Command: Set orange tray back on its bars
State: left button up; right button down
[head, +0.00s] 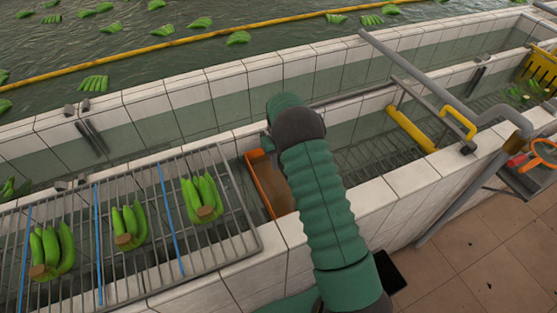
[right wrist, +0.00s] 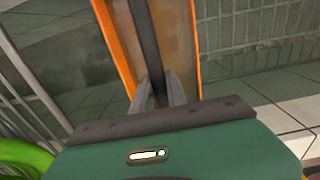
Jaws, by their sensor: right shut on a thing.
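The orange tray (head: 258,181) is in the tank just right of the banana rack in the head view, with a brown inside; my right arm hides much of it. In the right wrist view the tray (right wrist: 118,45) shows as two orange edges with a dark lengthwise strip (right wrist: 145,35) between them. My right gripper (right wrist: 160,92) is shut on the tray, its fingers at the near end of that strip. In the head view its fingers are hidden behind the arm. Thin grey bars (head: 350,97) run across the tank; whether the tray touches any is hidden. My left gripper is not in view.
A grey wire rack (head: 75,205) with several green banana bunches (head: 203,197) and blue dividers lies left of the tray. Tiled tank walls (head: 270,240) surround it.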

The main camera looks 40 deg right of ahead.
jog(key=shift+f, duration=0.4)
dwell(0.3)
jog(key=c, duration=1.3)
grip_release()
jog(key=shift+o, duration=0.2)
jog(key=shift+r, duration=0.1)
